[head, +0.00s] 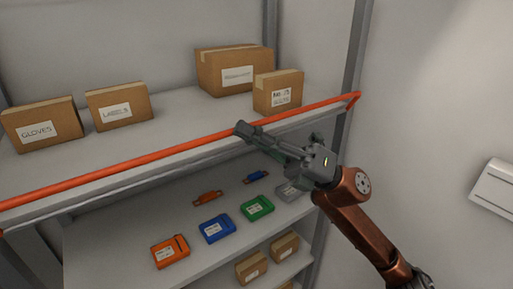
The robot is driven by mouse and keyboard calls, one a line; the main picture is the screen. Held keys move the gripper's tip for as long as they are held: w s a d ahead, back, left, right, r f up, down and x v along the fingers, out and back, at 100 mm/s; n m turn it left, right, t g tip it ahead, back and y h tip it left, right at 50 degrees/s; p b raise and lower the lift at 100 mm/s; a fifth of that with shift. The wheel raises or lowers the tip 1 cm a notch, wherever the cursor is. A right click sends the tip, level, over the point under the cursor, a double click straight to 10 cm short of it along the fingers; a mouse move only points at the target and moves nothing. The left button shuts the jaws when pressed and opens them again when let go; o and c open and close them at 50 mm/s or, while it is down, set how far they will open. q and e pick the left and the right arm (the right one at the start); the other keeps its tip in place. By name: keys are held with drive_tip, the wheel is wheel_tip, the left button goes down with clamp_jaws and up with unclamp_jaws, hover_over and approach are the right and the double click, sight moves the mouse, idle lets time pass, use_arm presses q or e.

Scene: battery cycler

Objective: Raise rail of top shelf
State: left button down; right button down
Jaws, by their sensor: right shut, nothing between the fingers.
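The orange rail (110,169) runs along the front of the top shelf (195,120), from the left edge to the right post. It lies at about the height of the shelf's front edge and slightly in front of it. My right gripper (243,130) comes in from the right and is shut, with nothing held. Its fingertips overlap the rail right of the middle; I cannot tell whether they touch it. My left gripper is not in view.
Cardboard boxes stand on the top shelf, including one labelled gloves (40,125) and a large one (234,70). The shelf below holds orange (170,252), blue (217,229) and green (257,208) cases. A grey post (352,75) stands right. A white wall unit (494,187) is far right.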

drive_tip(key=shift+w+a+r+b, duration=0.25)
drive_tip(key=shift+w+a+r, duration=0.1)
drive_tip(key=shift+w, duration=0.2)
drive_tip(key=shift+w+a+r+b, duration=0.25)
drive_tip(key=shift+w+a+r, duration=0.1)
drive_tip(key=shift+w, duration=0.15)
idle(0.4)
